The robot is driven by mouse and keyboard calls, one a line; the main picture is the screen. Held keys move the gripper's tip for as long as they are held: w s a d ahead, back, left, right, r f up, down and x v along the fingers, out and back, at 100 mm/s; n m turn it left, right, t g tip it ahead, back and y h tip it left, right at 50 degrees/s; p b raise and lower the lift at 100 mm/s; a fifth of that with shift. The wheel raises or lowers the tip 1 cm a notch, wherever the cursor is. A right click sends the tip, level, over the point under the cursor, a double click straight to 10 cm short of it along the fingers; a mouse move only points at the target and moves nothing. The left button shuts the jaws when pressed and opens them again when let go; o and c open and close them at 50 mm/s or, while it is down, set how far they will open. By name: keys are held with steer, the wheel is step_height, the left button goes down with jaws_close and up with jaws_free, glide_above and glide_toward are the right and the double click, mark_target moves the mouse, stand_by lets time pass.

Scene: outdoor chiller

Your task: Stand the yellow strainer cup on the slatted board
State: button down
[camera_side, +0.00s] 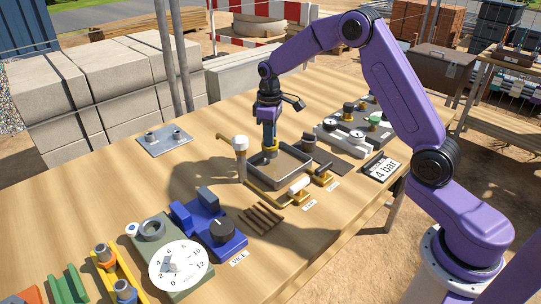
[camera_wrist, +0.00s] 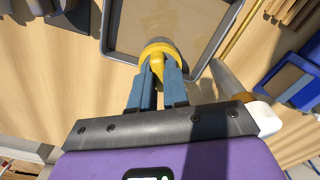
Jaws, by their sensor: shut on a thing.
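The yellow strainer cup (camera_side: 271,153) is between the blue fingers of my gripper (camera_side: 270,143), which is shut on it. In the wrist view the cup (camera_wrist: 158,47) shows at the fingertips (camera_wrist: 158,70), over the near rim of a grey tray. Its underside is hidden, and I cannot tell whether it touches the tray. The slatted board (camera_side: 262,218), brown wooden slats, lies on the table in front of the tray in the side view. It is bare and apart from my gripper. Slats also show at the top right of the wrist view (camera_wrist: 291,10).
The grey rectangular tray (camera_side: 305,172) holds a brownish surface. A white-capped post (camera_side: 240,158) stands close left of it. A blue vice (camera_side: 208,224) is left of the slatted board.

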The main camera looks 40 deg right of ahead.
steer(key=shift+r, duration=2)
steer(key=shift+r, duration=0.45)
step_height(320, 180, up, 8)
steer(key=s+a+n, duration=0.6)
steer(key=s+a, duration=0.8)
steer(key=a, duration=0.3)
steer(key=f, duration=0.5)
steer(key=shift+s+f, duration=0.25)
steer(key=shift+f, duration=0.05)
